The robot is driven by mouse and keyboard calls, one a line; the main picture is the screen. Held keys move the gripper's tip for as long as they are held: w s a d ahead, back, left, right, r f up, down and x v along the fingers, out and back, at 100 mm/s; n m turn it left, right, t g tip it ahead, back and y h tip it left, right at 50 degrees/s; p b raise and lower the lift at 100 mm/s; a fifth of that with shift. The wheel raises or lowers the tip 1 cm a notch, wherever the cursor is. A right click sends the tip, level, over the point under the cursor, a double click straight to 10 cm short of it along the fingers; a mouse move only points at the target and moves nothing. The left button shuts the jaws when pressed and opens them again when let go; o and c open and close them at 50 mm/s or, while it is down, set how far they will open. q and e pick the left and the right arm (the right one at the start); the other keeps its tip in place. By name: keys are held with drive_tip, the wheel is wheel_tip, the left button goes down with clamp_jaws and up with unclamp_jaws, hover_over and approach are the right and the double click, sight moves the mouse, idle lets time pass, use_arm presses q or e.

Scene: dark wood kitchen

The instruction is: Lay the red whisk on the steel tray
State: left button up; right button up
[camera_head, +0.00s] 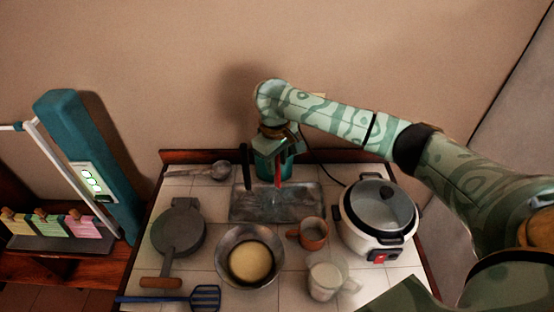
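The steel tray (250,212) lies at the back middle of the tiled counter. My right gripper (272,172) points down over the tray's back part; its teal body hides what is behind it. A slim red piece (278,178), likely part of the red whisk, shows upright just under the gripper, its lower end over the tray. The rest of the whisk is hidden or too small to make out. A dark upright bar stands at the gripper's left. I cannot tell whether the fingers are closed on the red piece. My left gripper is not in view.
A rice cooker (380,215) stands right of the tray. A grey pan (178,232), a ladle (219,171) and a blue spatula (205,297) lie left.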

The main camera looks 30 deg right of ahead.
drive_tip(key=r+p, duration=0.1)
drive_tip(key=r, duration=0.3)
drive_tip(key=r+p, duration=0.1)
drive_tip(key=r, duration=0.3)
drive_tip(key=r+p, duration=0.2)
drive_tip(key=r, duration=0.2)
drive_tip(key=shift+s+a+r, duration=0.1)
drive_tip(key=shift+a+r, duration=0.05)
drive_tip(key=shift+a, duration=0.2)
drive_tip(key=shift+s, duration=0.1)
